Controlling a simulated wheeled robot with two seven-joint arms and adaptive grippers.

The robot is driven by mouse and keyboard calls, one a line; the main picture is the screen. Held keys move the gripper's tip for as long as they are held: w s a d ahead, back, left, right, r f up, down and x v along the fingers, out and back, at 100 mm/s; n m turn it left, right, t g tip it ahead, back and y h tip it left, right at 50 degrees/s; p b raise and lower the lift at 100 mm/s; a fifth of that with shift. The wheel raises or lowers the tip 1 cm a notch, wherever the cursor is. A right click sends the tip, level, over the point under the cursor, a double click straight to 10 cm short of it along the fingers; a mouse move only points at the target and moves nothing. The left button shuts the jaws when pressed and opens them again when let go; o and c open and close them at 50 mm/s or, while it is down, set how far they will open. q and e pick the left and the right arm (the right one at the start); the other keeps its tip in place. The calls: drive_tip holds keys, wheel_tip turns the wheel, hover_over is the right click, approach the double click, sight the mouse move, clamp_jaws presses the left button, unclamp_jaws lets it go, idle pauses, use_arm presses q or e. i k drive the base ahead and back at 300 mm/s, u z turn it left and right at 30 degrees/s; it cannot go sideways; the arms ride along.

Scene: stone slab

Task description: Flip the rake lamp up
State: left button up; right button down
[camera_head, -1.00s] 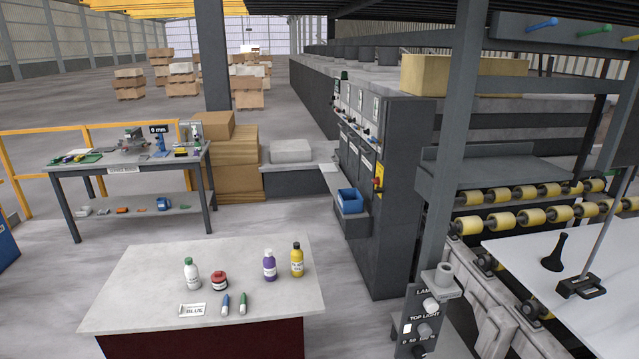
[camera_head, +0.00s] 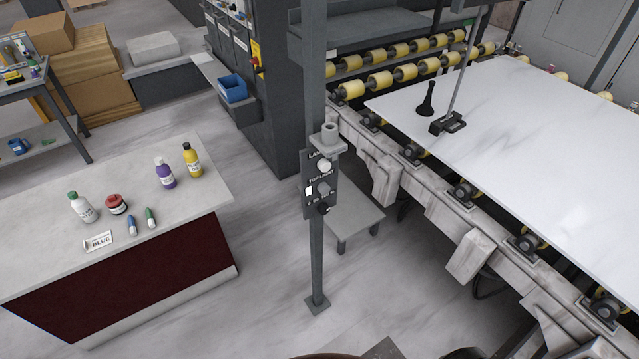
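Neither of my grippers shows in the head view. No thing is clearly marked as the rake lamp. A black base with a small white label (camera_head: 448,123) stands on the near left part of the white slab (camera_head: 540,160). A thin grey pole (camera_head: 467,70) rises from it, leaning slightly right, and its upper end is out of the picture. A control panel (camera_head: 319,185) on a grey post carries partly readable lamp and top light lettering, a pale knob, a grey knob, a dark knob and a white square.
A black flared tool (camera_head: 426,101) stands upright on the slab beside the base. The slab lies on a roller conveyor (camera_head: 465,190). A low grey stool (camera_head: 355,215) stands behind the post (camera_head: 317,262). A counter (camera_head: 30,222) with several bottles is at left. Floor is clear between counter and post.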

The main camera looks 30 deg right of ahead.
sight(437, 128)
drive_tip(key=z, duration=2.4)
drive_tip(key=i, duration=1.95)
drive_tip(key=u, duration=0.35)
drive_tip(key=i, duration=0.9)
drive_tip(key=u, duration=0.3)
